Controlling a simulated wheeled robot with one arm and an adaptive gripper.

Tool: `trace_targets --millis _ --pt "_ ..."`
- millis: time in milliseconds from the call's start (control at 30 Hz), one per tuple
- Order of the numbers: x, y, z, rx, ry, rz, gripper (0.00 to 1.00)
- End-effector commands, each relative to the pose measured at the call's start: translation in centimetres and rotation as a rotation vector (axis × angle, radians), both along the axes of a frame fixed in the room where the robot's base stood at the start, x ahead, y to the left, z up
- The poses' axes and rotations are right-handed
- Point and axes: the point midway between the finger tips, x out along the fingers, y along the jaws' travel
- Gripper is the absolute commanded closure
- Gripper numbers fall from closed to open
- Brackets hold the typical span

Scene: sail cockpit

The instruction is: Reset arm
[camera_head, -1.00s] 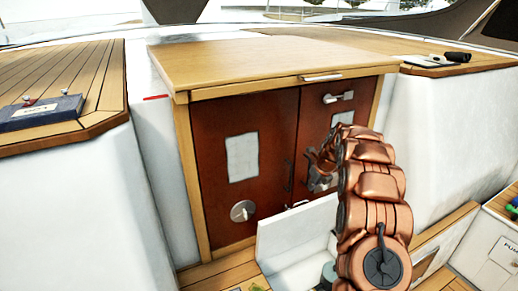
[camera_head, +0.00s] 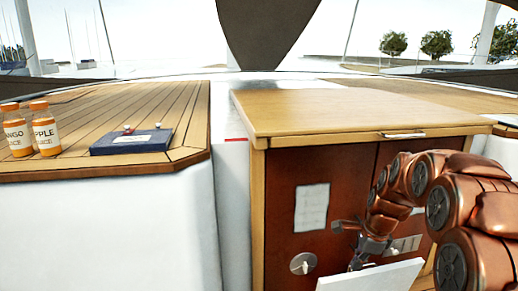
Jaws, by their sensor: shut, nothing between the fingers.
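My copper-coloured arm reaches in from the right in the head view. My gripper (camera_head: 352,232) is at its end, in front of the red-brown cabinet doors (camera_head: 285,215), to the right of the white paper sheet on the left door. It is small and partly dark against the doors. It is shut, with nothing seen in it. Part of the right door is hidden behind my arm.
A wooden top (camera_head: 350,108) covers the cabinet. A white panel (camera_head: 370,277) stands just below my gripper. On the left deck (camera_head: 60,166) are two juice bottles (camera_head: 46,130) and a dark blue book (camera_head: 132,142). A round metal latch (camera_head: 303,263) is on the left door.

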Motion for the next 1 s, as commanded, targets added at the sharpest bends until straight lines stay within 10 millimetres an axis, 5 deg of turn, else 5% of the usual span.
trace_targets --millis 500,1000 --pt "-15.5 6.4 3.3 -0.096 0.051 0.759 1.00" --pt "-31.1 8.5 3.1 -0.112 0.104 1.470 1.00"
